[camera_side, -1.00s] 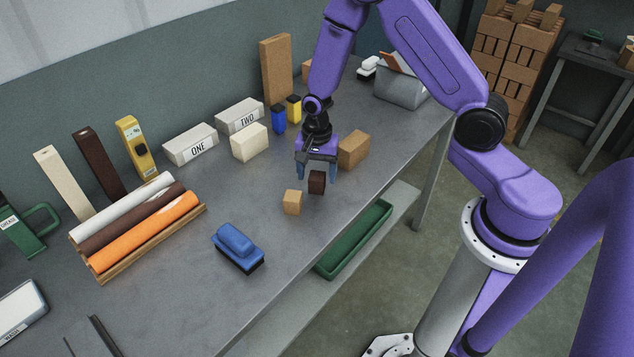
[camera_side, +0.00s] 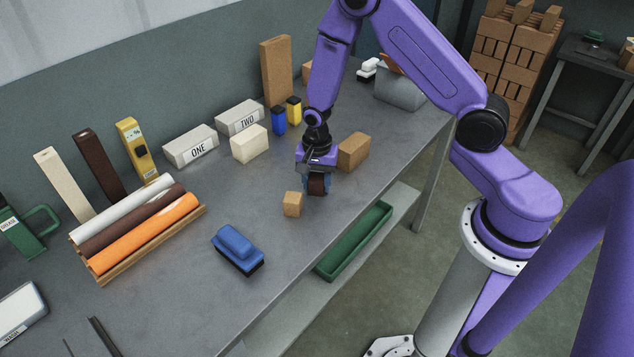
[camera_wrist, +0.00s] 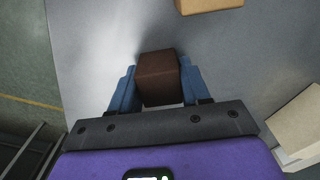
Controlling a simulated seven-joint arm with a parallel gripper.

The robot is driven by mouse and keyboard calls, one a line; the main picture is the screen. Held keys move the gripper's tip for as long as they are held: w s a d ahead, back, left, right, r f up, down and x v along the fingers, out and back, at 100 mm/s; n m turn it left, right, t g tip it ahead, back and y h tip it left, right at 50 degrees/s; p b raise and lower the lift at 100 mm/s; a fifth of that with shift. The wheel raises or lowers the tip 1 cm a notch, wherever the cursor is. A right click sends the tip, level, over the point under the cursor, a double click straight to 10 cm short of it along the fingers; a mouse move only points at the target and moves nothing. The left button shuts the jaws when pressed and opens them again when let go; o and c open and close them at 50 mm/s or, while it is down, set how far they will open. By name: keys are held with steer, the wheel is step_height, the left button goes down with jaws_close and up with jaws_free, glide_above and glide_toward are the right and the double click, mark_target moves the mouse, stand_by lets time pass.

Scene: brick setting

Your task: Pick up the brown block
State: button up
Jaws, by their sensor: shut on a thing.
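The dark brown block (camera_side: 316,185) stands on the grey table, mostly hidden by my gripper in the side view. In the wrist view the brown block (camera_wrist: 158,78) sits between the two blue fingers. My gripper (camera_side: 315,187) is lowered over it and shut on it. In the wrist view the fingers of my gripper (camera_wrist: 156,90) press its left and right sides. I cannot tell any gap between the block and the table.
A small tan block (camera_side: 293,204) is close to the left. A larger tan block (camera_side: 354,151) and a cream block (camera_side: 249,144) stand behind. A blue brush-like item (camera_side: 237,247) lies in front left. The table's front edge is near, with a green tray (camera_side: 354,240) below.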

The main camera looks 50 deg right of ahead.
mark_target(316, 177)
steer(key=shift+r, duration=0.55)
step_height(316, 177, up, 2)
steer(key=s+r, duration=0.9)
steer(key=s, duration=0.5)
steer(key=shift+r, duration=0.4)
